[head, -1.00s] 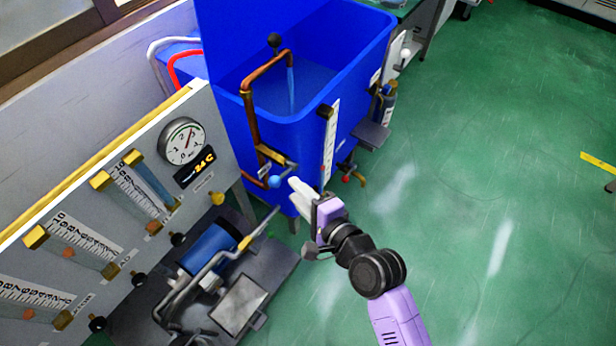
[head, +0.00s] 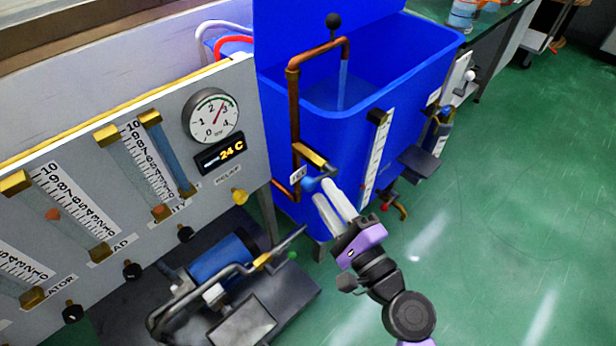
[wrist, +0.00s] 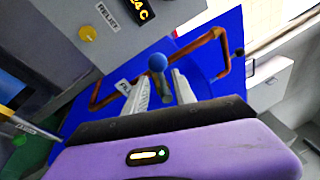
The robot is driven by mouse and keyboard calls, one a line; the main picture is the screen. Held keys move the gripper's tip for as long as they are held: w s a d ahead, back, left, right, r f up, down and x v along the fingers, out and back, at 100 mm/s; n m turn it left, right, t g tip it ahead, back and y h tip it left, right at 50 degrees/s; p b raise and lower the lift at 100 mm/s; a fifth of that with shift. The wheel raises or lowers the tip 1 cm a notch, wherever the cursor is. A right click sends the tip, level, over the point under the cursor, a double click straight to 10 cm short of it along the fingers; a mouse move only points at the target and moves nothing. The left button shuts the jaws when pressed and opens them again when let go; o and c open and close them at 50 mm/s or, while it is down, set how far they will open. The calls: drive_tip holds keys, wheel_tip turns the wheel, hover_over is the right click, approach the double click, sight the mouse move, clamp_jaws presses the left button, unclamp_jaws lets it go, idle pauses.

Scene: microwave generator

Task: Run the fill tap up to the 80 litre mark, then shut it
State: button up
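The fill tap is a copper pipe (head: 294,110) with a brass valve (head: 314,157) and a blue ball handle (head: 310,184). A stream of water (head: 343,82) runs from its spout into the blue tank (head: 405,75). A white scale strip (head: 376,160) stands on the tank's front; its marks are too small to read. My gripper (head: 332,192) is open just beside the blue ball. In the wrist view the ball (wrist: 157,62) shows between the two spread fingers (wrist: 161,84), near their tips; contact cannot be told.
A grey panel with flow tubes, a dial gauge (head: 211,116) and a temperature display (head: 220,155) stands at left. A pump (head: 222,258) sits low below it. A red-knobbed outlet (head: 390,203) and a grey shelf (head: 418,161) jut from the tank.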

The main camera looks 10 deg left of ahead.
drive_tip(key=x, duration=0.7)
drive_tip(key=shift+w+a+p, duration=0.2)
drive_tip(key=shift+w+p, duration=0.1)
drive_tip(key=shift+r, duration=0.1)
